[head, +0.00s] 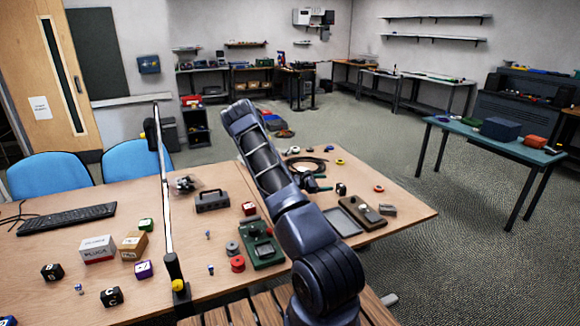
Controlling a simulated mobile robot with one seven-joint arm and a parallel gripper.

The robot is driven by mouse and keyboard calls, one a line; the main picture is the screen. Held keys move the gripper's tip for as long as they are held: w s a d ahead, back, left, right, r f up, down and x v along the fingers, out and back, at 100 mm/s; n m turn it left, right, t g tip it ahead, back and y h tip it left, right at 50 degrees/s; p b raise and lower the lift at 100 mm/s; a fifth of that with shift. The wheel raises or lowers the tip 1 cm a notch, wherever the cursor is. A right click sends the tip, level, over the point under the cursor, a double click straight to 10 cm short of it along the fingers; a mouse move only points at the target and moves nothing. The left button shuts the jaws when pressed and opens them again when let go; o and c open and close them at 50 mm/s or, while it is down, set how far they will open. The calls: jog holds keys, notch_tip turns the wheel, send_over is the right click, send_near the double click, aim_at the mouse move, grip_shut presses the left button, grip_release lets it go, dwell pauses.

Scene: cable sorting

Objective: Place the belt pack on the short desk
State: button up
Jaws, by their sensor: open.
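I cannot tell for sure which object is the belt pack. A small dark grey box-like device (212,201) stands on the wooden desk (400,222) in the middle. A green device (262,246) lies nearer, left of my arm. No label marks the short desk. My gripper does not show.
A thin upright pole (164,190) stands left of my arm. Small cubes, a white box (97,249), a keyboard (66,219) and several spools share the wooden desk. Two blue chairs (137,157) stand behind it. Open floor (400,145) separates it from the teal-topped table.

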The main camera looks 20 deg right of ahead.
jog(key=s+a+r+m+y, duration=0.35)
jog(key=s+a+r, duration=0.25)
jog(key=r, duration=0.3)
jog(key=s+a+r+m+y, duration=0.3)
jog(key=s+a+r+m, duration=0.15)
jog(key=a+r, duration=0.35)
jog(key=s+a+r+m+y, duration=0.35)
jog(key=s+a+r, duration=0.2)
jog(key=r, duration=0.45)
jog(key=s+a+r+m+t+y, duration=0.1)
jog(key=s+a+r+t+y, duration=0.2)
jog(key=s+a, duration=0.6)
jog(key=s+a+r+m+t+y, duration=0.2)
jog(key=s+a+r, duration=0.6)
jog(key=s, duration=0.8)
jog(key=shift+a+t+y, duration=0.6)
jog(key=shift+a+t, duration=0.2)
jog(key=shift+a, duration=0.3)
